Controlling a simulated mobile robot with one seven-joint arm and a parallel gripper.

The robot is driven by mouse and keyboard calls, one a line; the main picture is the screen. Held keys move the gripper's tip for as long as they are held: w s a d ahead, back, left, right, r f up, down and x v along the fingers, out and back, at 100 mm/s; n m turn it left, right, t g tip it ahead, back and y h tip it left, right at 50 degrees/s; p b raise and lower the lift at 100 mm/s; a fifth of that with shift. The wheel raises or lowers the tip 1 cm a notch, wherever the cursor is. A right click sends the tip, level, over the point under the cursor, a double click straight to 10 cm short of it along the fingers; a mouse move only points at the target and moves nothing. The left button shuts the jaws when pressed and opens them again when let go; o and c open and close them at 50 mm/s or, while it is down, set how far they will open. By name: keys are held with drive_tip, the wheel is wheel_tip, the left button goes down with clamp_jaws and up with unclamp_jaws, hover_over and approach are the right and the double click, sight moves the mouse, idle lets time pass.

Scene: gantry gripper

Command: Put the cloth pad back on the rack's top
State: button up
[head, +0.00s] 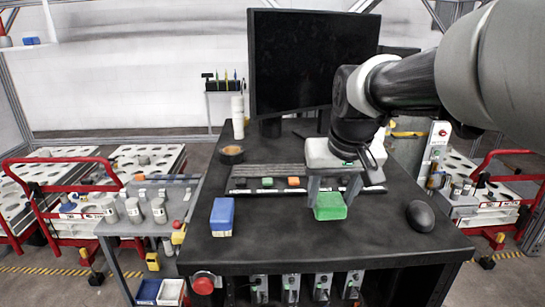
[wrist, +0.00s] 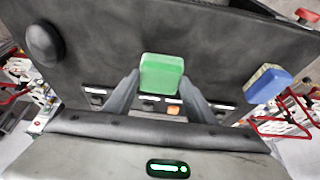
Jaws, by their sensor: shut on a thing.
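My gripper (head: 331,194) points down over the front right of the black table (head: 300,243). Its two grey fingers are shut on a green block-shaped pad (head: 330,208), probably the cloth pad. In the wrist view the green pad (wrist: 162,74) sits between the fingertips (wrist: 160,86). A low dark rack (head: 262,170) with a ridged top lies behind it across the table. Small dark, green and orange pieces show along its front. My gripper hides the rack's right part. Whether the pad touches the table is hard to tell.
A blue block (head: 222,216) lies on the table left of the pad; the wrist view shows a pale face on it. A black mouse (head: 420,214) lies to the right. A monitor (head: 312,62), tape roll (head: 231,154) and white cylinder (head: 238,117) stand behind.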

sight(331, 205)
drive_tip(key=shift+f, duration=1.9)
drive_tip(key=shift+f+b, duration=0.25)
drive_tip(key=shift+b, duration=0.1)
drive_tip(key=o, duration=0.9)
drive_tip(key=shift+o, duration=0.2)
drive_tip(key=shift+r, duration=0.1)
